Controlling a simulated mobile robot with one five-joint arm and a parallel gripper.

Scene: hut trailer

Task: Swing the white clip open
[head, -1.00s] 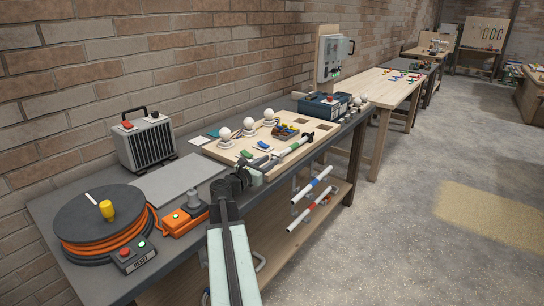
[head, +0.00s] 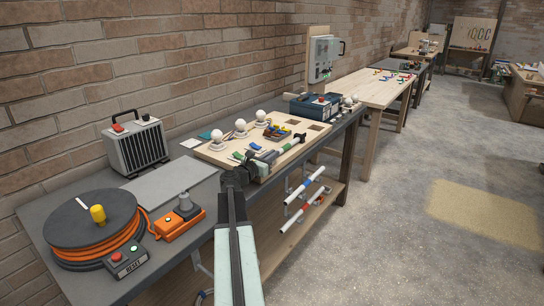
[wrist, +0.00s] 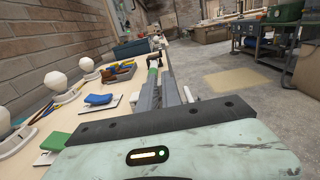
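My gripper (head: 264,157) reaches over the front edge of the wooden board. In the wrist view its two grey fingers (wrist: 163,92) point forward with a narrow gap between them; I see nothing held. A small white piece (wrist: 188,94) shows just right of the fingers; I cannot tell whether it is the white clip. A tube with a green band (head: 287,148) and dark end lies beyond the fingertips, along the board's front edge. A blue clip (wrist: 98,99) and a green clip (wrist: 55,141) on small white plates stand to the left of the fingers.
White bulbs (head: 241,127) and a tray of coloured parts (head: 277,132) stand on the board (head: 215,154). A heater (head: 137,146), a cable reel (head: 90,230) and an orange box (head: 180,222) are at left. The floor at right is clear.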

